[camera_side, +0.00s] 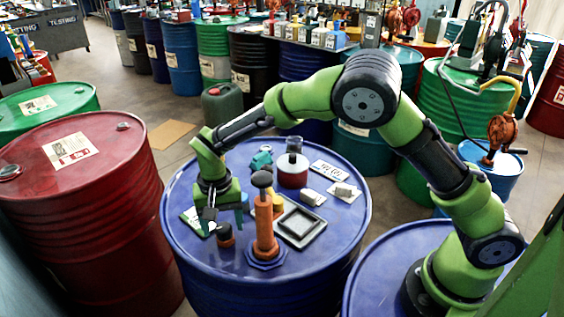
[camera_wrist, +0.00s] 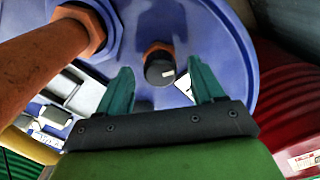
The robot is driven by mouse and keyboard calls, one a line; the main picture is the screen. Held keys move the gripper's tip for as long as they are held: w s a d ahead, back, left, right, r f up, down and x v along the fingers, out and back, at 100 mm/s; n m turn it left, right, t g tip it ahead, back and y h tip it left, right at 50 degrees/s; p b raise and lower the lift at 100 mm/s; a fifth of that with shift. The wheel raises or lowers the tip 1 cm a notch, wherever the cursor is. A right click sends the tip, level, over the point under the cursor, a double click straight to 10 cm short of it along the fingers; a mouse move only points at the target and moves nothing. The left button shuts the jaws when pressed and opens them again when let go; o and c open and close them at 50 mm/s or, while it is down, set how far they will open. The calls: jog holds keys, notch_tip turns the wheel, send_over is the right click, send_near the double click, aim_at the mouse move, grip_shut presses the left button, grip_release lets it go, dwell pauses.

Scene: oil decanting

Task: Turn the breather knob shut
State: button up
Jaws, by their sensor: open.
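The breather knob (camera_side: 225,235) is a small dark cap on an orange base, on the blue drum top (camera_side: 185,240) left of the tall orange pump (camera_side: 265,228). In the wrist view the knob (camera_wrist: 159,68) shows a small white mark on its dark top. My gripper (camera_side: 225,212) is open, its teal fingers pointing down close above the knob. In the wrist view the fingers (camera_wrist: 160,66) appear on either side of the knob, with visible space on both sides. Neither finger clearly touches it.
The orange pump stands close to the knob's right. A grey tray (camera_side: 299,226), a red-and-white container (camera_side: 292,172) and small boxes stand farther right and back. A card (camera_side: 197,222) lies near the drum's left side. The drum's front left is bare.

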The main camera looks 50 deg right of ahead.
jog(key=shift+f, duration=0.4)
jog(key=shift+c, duration=0.4)
jog(key=c, duration=1)
jog(key=n, duration=0.4)
jog(key=shift+n, duration=0.3)
jog(key=o, duration=1.1)
jog(key=shift+r, duration=0.1)
